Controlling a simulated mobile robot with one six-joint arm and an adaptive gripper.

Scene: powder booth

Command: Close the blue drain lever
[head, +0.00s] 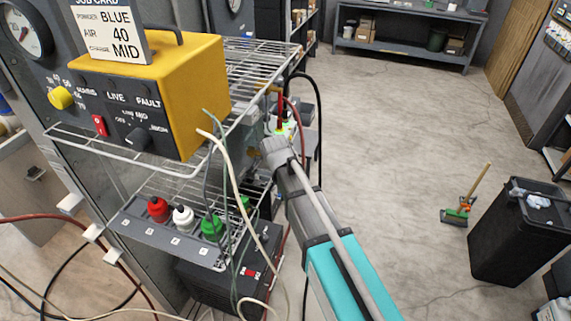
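I cannot make out a blue drain lever in the head view. My arm reaches up from the bottom, and its grey wrist ends beside the right side of the wire rack (262,70). My gripper (284,127) is at the far end of the wrist, small and mostly hidden by it. Its fingers cannot be told apart, so I cannot see whether it is open or holds anything. A red upright part (280,104) and a small yellow-green patch show close to it, among hoses.
A yellow control box (190,75) with a job card (110,28) stands on the rack. Below it, a lower tray (150,232) holds red, white and green-topped items. Cables hang in front. A black bin (515,235) and a brush (458,212) are at right; the middle floor is clear.

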